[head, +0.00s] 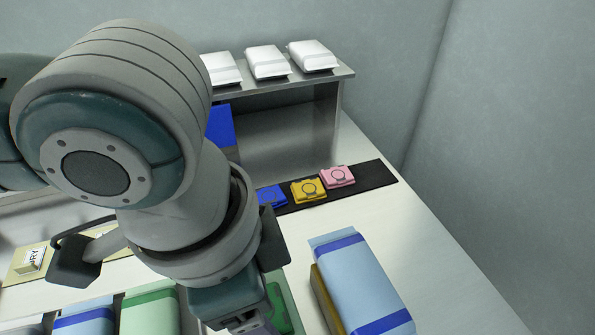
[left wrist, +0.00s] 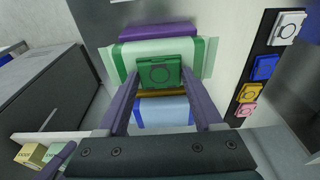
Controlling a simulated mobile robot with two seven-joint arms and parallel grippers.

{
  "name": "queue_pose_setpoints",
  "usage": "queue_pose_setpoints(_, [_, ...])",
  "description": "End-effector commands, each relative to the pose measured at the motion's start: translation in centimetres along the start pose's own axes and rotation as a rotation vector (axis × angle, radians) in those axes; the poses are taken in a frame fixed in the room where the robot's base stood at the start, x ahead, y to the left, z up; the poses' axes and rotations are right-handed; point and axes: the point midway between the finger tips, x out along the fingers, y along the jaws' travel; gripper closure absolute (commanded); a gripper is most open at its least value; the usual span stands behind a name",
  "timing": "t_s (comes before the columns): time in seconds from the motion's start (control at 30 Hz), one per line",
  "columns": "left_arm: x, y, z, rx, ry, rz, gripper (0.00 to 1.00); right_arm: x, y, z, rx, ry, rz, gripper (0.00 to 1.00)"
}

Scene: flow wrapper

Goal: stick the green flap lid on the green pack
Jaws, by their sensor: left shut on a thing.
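The green flap lid (left wrist: 153,72) is between the fingertips of my left gripper (left wrist: 158,80), which is shut on it. In the left wrist view it lies over the middle of the green pack (left wrist: 128,58), which is pale green with darker green bands. I cannot tell whether lid and pack touch. In the head view my left gripper (head: 245,318) is mostly hidden by its own arm, and only a green part of the lid or pack shows beside it. My right gripper is in neither view.
A light blue pack (head: 362,280) stands close on one side of the green pack, a purple pack (left wrist: 158,33) on the other. A black strip (head: 375,174) holds blue, yellow (head: 308,190) and pink lids. White packs stand on a shelf (head: 340,75). The table's right side is clear.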

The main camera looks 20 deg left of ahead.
Motion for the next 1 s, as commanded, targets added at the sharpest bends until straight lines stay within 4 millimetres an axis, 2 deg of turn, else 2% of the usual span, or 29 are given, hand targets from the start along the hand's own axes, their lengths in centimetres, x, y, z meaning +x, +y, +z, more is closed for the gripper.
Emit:
queue_pose_setpoints(0.43, [0.31,-0.05,0.32,-0.002,-0.009,-0.002,0.83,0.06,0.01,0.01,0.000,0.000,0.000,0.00])
queue_pose_setpoints(0.47, [0.31,-0.05,0.32,-0.003,-0.009,-0.002,0.29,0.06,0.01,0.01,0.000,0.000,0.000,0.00])
queue_pose_setpoints(0.7, [0.22,0.00,0.22,-0.001,-0.006,0.000,0.02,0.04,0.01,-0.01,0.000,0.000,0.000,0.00])
queue_pose_setpoints(1.0, [-0.16,0.00,0.09,-0.001,-0.003,0.000,0.00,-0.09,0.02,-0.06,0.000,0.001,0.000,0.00])
